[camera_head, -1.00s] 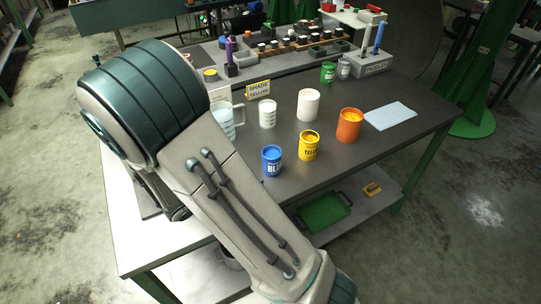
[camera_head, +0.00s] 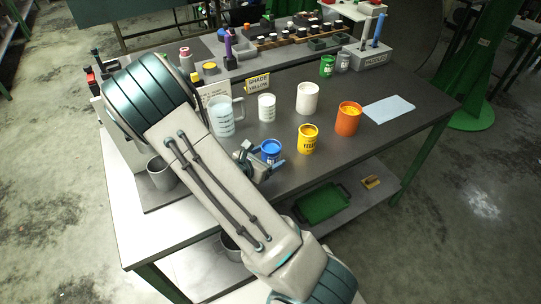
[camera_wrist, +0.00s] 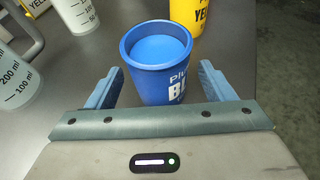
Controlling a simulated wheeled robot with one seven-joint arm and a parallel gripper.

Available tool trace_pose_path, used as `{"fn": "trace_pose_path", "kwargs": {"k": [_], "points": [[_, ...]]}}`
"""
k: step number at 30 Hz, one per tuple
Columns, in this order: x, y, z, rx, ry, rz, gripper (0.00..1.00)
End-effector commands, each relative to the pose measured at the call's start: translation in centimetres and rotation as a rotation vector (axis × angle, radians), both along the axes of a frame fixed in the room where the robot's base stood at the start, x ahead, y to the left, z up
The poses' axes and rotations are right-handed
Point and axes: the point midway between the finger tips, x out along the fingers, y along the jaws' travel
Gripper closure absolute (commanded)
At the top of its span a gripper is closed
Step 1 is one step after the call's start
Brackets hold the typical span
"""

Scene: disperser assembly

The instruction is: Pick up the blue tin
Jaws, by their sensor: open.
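The blue tin (camera_head: 270,149) stands upright on the dark table near its front edge, partly hidden by my gripper in the head view. In the wrist view the blue tin (camera_wrist: 158,70) shows its open top with light blue inside and white lettering on its side. My gripper (camera_head: 265,163) is open, with one blue finger on each side of the tin's near part. In the wrist view the fingertips of my gripper (camera_wrist: 162,80) straddle the tin, with a visible gap on the left; contact on the right cannot be told.
The yellow tin (camera_head: 308,140) stands close to the right of the blue tin, with an orange tin (camera_head: 348,119) beyond. A measuring jug (camera_head: 221,117), a white beaker (camera_head: 266,108) and a white container (camera_head: 307,99) stand behind. A pale blue sheet (camera_head: 389,110) lies at right.

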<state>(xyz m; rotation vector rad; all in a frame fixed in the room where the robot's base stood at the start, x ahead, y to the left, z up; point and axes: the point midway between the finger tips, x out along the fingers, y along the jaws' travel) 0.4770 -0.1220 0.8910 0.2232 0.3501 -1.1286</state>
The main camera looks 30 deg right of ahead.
Motion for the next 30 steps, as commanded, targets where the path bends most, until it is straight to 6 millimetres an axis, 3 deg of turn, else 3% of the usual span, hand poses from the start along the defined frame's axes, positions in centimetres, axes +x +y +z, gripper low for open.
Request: {"fn": "trace_pose_path", "kwargs": {"k": [4, 12, 14, 18, 30], "points": [[0.65, -1.39, -0.57, 0.000, 0.000, -0.001, 0.24], [0.80, -1.64, -0.75, 0.002, -0.002, 0.000, 0.24], [0.79, -1.63, -0.75, 0.002, -0.002, 0.000, 0.38], [0.78, -1.63, -0.74, 0.001, -0.002, 0.000, 0.77], [0.80, -1.63, -0.61, 0.000, -0.002, 0.000, 0.80]]}}
